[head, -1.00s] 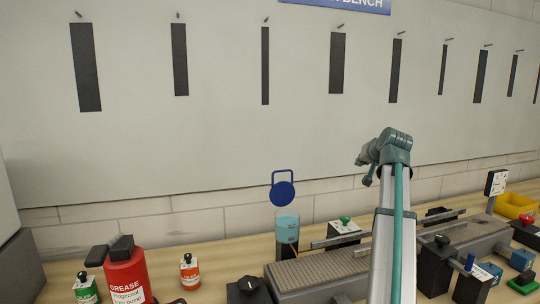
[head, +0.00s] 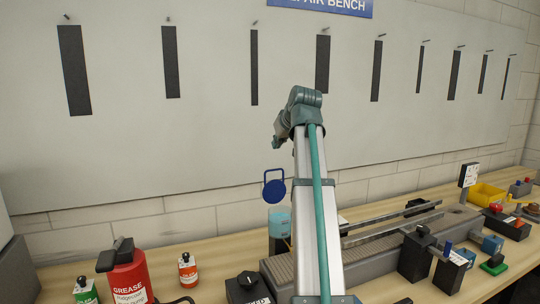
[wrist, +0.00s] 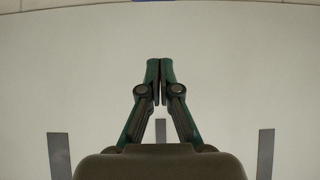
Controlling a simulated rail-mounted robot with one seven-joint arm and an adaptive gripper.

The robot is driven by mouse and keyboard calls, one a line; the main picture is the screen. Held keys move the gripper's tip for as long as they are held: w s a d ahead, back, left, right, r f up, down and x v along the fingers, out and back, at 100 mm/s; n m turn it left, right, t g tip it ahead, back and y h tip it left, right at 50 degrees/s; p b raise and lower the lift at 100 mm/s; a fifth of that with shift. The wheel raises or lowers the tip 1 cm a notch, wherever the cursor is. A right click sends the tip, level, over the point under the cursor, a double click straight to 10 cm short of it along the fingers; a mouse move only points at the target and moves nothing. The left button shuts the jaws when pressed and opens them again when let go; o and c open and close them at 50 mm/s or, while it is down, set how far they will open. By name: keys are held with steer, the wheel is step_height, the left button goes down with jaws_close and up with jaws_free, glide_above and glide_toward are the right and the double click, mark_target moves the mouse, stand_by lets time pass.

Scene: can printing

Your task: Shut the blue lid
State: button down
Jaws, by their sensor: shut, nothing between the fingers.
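The blue lid (head: 274,186) is a round disc with a loop handle on top. It stands upright, open, above the back of a light-blue see-through container (head: 279,221) in the head view. My gripper shows in the wrist view (wrist: 159,75) with its two fingers together and nothing between them. It points at the pale wall board. In the head view my arm rises just right of the container, and its end is well above the lid. The fingertips are hard to make out there. The lid is not in the wrist view.
A ribbed conveyor (head: 282,272) with metal rails (head: 390,229) runs right of the container, partly behind my arm. A red grease can (head: 128,279) and an orange-labelled bottle (head: 188,270) stand to the left. A black knob box (head: 247,289) is in front. Air before the board is free.

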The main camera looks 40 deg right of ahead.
steer(key=shift+w+d+f+p, duration=0.25)
steer(key=shift+w+f+p, duration=0.25)
steer(key=shift+f, duration=0.9)
steer(key=shift+w+d+f+p, duration=0.3)
steer(key=shift+w+f, duration=0.3)
steer(key=shift+f, duration=0.75)
steer(key=shift+w+d+f+p, duration=0.25)
steer(key=shift+w+f+p, duration=0.25)
steer(key=shift+f, duration=0.9)
